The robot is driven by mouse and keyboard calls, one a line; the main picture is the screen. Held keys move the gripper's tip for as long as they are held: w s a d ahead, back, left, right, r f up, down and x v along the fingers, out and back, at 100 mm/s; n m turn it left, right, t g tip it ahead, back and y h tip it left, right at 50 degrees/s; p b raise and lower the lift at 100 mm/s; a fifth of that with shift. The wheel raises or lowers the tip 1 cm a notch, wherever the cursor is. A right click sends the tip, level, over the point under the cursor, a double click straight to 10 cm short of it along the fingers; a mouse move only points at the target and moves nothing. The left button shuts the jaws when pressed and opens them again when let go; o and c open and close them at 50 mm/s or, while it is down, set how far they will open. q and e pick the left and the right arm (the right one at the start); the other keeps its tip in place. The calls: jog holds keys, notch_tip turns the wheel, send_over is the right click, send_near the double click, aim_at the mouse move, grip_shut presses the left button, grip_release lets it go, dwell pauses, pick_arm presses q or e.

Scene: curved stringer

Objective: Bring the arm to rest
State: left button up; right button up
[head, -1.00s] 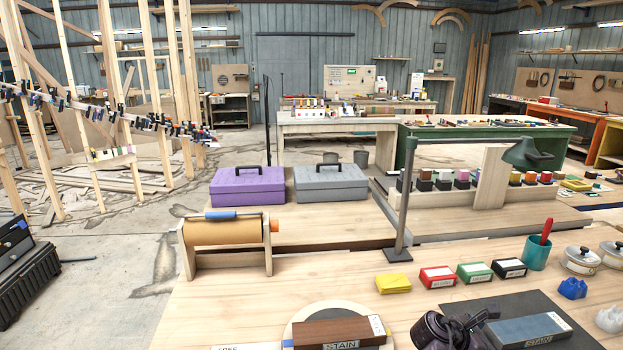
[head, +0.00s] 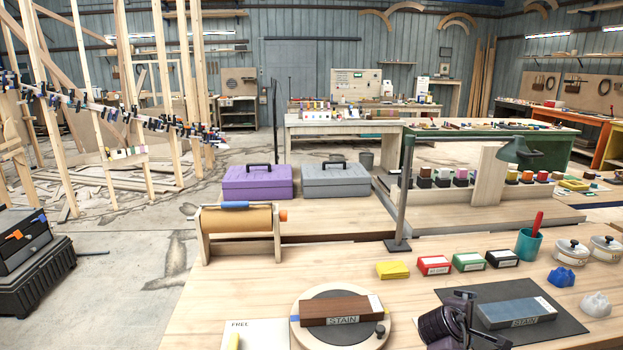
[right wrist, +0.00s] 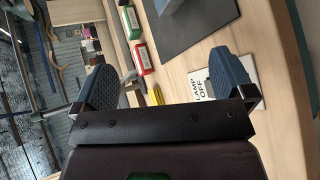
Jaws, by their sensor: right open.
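My right gripper (right wrist: 160,72) is open and empty in the right wrist view. Its two blue ridged finger pads stand wide apart above the wooden bench (right wrist: 185,48). A card reading "LAMP OFF" (right wrist: 203,98) lies on the bench, partly hidden by one finger. My left gripper is not in view.
A round turntable (head: 318,336) bears a brown stain block (head: 340,309). Small yellow (head: 393,270), red (head: 433,265) and green (head: 468,261) boxes lie behind it. A lamp post (head: 403,200) stands on the bench.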

jog(key=s+a+f+m+t+y, duration=0.2)
jog(key=s+a+m+y, duration=0.1)
jog(key=s, duration=0.4)
jog(key=s+a+f+m+t+y, duration=0.2)
jog(key=s+a+f+m+y, duration=0.1)
jog(key=s, duration=0.4)
jog(key=s+a+f+m+t+y, duration=0.2)
jog(key=s+a+m+y, duration=0.2)
jog(key=s, duration=0.3)
jog(key=shift+s+a+f, duration=0.15)
jog(key=shift+s+f, duration=0.1)
jog(key=shift+s, duration=0.1)
jog(key=s+f, duration=0.2)
jog(key=s, duration=0.2)
jog(key=s+f+g, duration=0.1)
jog(key=s+f, duration=0.1)
jog(key=s, duration=0.2)
jog(key=s+d+f+g, duration=0.1)
jog(key=s+f, duration=0.1)
jog(key=s, duration=0.2)
jog(key=shift+f, duration=0.3)
jog(key=shift+c, duration=0.3)
